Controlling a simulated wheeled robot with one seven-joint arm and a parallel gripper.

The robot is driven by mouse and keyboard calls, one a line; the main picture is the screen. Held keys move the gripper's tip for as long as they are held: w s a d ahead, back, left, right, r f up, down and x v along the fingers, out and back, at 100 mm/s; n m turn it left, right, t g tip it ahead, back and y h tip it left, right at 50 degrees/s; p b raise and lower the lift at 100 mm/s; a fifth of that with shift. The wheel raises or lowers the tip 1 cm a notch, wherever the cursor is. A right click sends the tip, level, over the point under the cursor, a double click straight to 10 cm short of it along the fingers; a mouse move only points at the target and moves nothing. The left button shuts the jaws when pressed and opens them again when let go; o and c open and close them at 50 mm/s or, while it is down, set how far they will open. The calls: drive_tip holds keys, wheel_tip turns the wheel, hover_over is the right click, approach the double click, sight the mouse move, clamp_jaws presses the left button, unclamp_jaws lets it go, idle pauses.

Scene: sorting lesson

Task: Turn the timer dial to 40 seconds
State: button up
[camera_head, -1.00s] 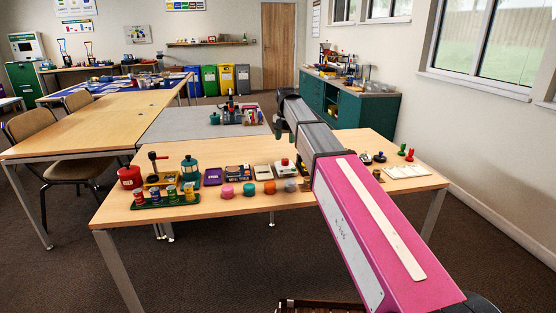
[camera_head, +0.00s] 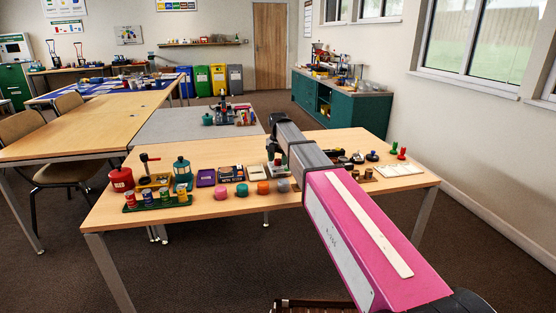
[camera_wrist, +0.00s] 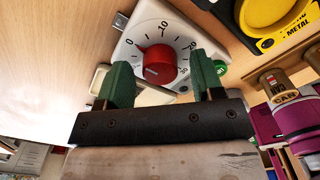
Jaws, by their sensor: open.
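The timer (camera_wrist: 175,28) is a white box with a round red dial (camera_wrist: 158,65) and printed numbers, of which 0, 10, 20 and 30 are readable in the wrist view. The dial's red pointer appears to sit close to 0. My gripper (camera_wrist: 162,85) is open, with one green finger on each side of the dial in the picture and nothing held. Whether the fingers touch the dial cannot be told. In the head view the timer (camera_head: 275,170) is small on the table, partly hidden by my gripper.
A green button (camera_wrist: 220,68) sits at the timer's corner. A yellow-and-black metal sorting piece (camera_wrist: 275,22) and a purple can piece (camera_wrist: 292,112) lie nearby. On the table (camera_head: 240,212), coloured knobs stand in front and a red pot (camera_head: 121,180) at the left.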

drive_tip(key=c, duration=0.9)
